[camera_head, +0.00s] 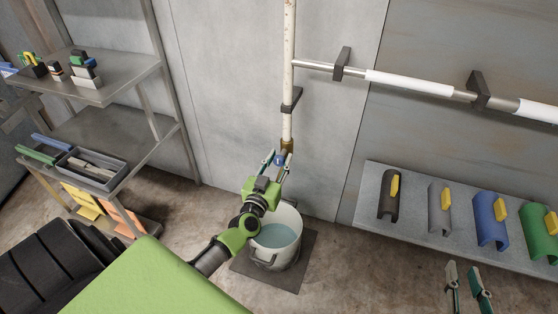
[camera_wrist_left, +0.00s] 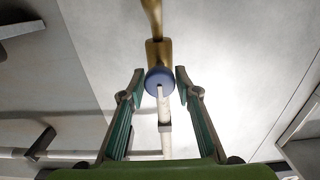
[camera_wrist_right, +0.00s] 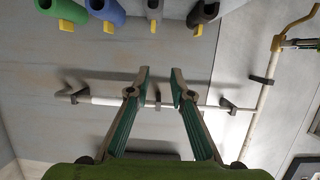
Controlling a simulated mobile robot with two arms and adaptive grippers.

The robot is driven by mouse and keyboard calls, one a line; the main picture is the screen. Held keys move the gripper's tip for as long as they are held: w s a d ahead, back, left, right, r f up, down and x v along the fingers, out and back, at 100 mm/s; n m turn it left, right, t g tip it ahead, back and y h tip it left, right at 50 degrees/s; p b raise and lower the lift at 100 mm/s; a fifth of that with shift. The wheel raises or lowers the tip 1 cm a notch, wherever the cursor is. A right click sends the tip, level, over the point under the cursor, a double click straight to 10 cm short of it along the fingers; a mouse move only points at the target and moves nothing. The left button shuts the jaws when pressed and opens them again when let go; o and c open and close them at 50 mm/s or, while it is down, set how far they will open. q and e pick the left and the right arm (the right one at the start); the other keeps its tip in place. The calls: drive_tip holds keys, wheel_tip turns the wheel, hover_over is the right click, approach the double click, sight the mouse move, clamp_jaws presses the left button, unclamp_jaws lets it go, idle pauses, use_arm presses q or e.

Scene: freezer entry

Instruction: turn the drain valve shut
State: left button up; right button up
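The drain valve has a brass body (camera_head: 287,145) at the bottom of the upright white pipe (camera_head: 288,60) and a blue knob (camera_head: 279,160). In the left wrist view the blue knob (camera_wrist_left: 159,78) sits in front of the brass body (camera_wrist_left: 155,50). My left gripper (camera_head: 278,157) is at the valve. In its wrist view the open fingers (camera_wrist_left: 160,72) stand on either side of the knob, with a small gap on each side. My right gripper (camera_head: 467,268) is open and empty at the lower right, away from the valve.
A pot of water (camera_head: 291,256) stands on a dark mat (camera_head: 262,279) below the valve. A bench (camera_head: 415,222) at right holds several coloured half-shells with yellow tabs. A shelf rack (camera_head: 115,130) stands at left. A horizontal pipe (camera_head: 410,84) runs along the wall.

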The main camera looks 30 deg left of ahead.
use_arm(q)
drive_tip(key=c, duration=0.5)
